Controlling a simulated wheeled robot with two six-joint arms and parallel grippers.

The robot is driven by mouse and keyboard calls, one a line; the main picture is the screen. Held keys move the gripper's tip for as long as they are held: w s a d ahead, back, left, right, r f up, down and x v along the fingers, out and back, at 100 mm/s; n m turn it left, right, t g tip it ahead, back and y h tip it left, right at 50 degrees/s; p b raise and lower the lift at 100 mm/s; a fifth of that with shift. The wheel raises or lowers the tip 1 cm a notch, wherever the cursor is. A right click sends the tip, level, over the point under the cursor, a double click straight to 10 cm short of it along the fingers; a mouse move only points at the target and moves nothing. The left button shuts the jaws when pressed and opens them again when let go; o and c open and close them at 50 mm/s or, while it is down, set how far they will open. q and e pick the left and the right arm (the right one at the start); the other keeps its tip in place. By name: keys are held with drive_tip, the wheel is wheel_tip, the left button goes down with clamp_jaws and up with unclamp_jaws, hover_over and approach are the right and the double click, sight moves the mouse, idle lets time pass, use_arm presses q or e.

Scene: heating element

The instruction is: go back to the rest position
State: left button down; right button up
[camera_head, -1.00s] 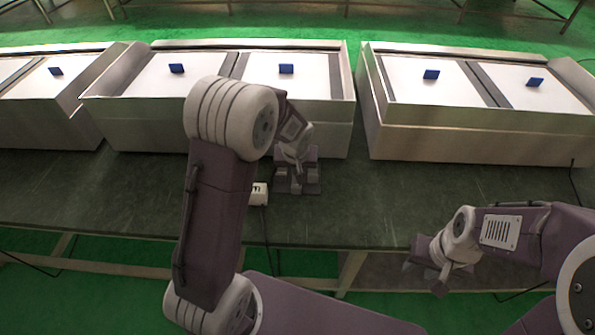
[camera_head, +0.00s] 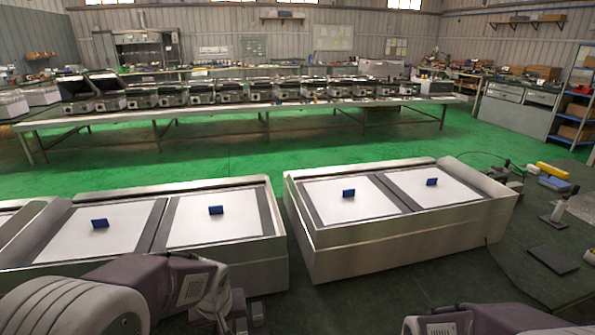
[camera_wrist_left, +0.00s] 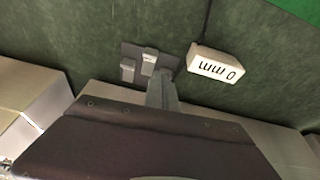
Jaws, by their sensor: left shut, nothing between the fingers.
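My left gripper (camera_head: 232,312) shows at the lower edge of the head view, in front of the near metal boxes, partly hidden by its own wrist. In the left wrist view its grey fingers (camera_wrist_left: 161,92) are together with nothing between them. They overlap a dark plate with small metal blocks (camera_wrist_left: 148,58) on the dark green table. A white block marked "0 mm" (camera_wrist_left: 216,66) lies beside that plate. Part of my right arm (camera_head: 470,322) shows at the bottom right of the head view; its gripper is outside the picture.
Low metal boxes with white panels (camera_head: 210,229) and (camera_head: 345,204) stand ahead, each panel bearing a small blue piece. A dark flat plate (camera_head: 553,260) lies on the right of the table. Green floor (camera_head: 250,160) separates this table from a long far bench (camera_head: 260,112).

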use_arm(q)
drive_tip(key=s+d+f+m+g+h, duration=0.1)
drive_tip(key=s+f+m+g, duration=0.3)
drive_tip(key=s, duration=0.8)
wheel_tip(320, 180, up, 19)
drive_tip(key=t+p, duration=0.1)
drive_tip(key=p, duration=1.8)
drive_tip(key=shift+d+r+t+p, duration=0.15)
drive_tip(key=shift+t+p, duration=0.2)
drive_tip(key=shift+t, duration=0.05)
drive_tip(key=shift+w, duration=0.1)
drive_tip(key=shift+n, duration=0.3)
